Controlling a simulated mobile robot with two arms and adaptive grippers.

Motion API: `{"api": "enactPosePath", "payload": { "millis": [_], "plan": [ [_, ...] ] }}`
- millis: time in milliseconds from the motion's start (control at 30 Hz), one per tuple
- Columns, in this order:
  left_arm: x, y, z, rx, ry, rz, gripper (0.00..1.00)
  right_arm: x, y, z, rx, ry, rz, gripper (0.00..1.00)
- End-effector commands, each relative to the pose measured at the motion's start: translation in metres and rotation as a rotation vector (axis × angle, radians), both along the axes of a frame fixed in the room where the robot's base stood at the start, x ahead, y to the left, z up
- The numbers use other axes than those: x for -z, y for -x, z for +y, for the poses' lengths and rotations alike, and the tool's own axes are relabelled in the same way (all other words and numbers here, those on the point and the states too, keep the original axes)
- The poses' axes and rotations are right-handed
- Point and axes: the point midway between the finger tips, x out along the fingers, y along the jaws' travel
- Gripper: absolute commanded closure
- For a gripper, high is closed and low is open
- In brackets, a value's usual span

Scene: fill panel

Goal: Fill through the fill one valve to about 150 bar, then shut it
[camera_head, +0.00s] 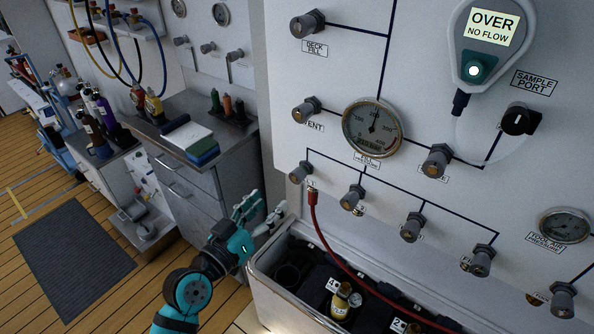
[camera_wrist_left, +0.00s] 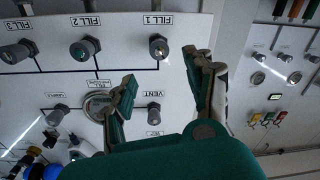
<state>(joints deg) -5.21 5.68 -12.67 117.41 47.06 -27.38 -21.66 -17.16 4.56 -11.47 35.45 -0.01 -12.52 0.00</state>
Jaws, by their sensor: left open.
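The fill one valve (camera_head: 300,172) is a grey knob at the left end of the lower valve row. It also shows in the left wrist view (camera_wrist_left: 158,46) under an upside-down FILL 1 label. The pressure gauge (camera_head: 372,127) has its needle pointing roughly up; I cannot read its value surely. A red hose (camera_head: 318,225) hangs from a fitting just below fill one. My left gripper (camera_head: 269,207) is open and empty, below and left of the valve and apart from it. In the left wrist view its fingers (camera_wrist_left: 162,66) spread towards the valve. My right gripper is out of view.
The vent valve (camera_head: 306,109) is above fill one; fill two (camera_head: 352,197) is to its right. A steel trough (camera_head: 257,278) with bottles stands below the panel. A sensor box (camera_head: 485,45) reads OVER NO FLOW. A grey cabinet (camera_head: 190,190) stands left.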

Motion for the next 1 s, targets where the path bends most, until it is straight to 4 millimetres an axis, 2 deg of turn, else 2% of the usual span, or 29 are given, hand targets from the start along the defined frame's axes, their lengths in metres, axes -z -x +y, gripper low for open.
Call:
{"api": "enactPosePath", "payload": {
  "millis": [33, 300, 500, 700, 967, 1000],
  "plan": [
    [-0.004, -0.011, -0.007, -0.001, 0.003, -0.001, 0.46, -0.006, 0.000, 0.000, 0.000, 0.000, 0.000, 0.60],
    [-0.003, -0.059, -0.039, 0.001, 0.002, 0.001, 0.46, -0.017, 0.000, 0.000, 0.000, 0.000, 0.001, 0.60],
    [-0.001, -0.086, -0.056, 0.001, 0.000, 0.001, 0.46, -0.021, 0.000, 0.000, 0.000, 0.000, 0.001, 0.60],
    [0.000, -0.097, -0.063, 0.001, -0.002, 0.001, 0.46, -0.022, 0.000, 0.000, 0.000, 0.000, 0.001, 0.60],
    [0.000, -0.098, -0.064, 0.001, -0.002, 0.001, 0.46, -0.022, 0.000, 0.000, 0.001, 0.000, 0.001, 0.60],
    [0.000, -0.098, -0.064, 0.001, -0.002, 0.001, 0.48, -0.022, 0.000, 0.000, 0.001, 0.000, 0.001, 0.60]
  ]
}}
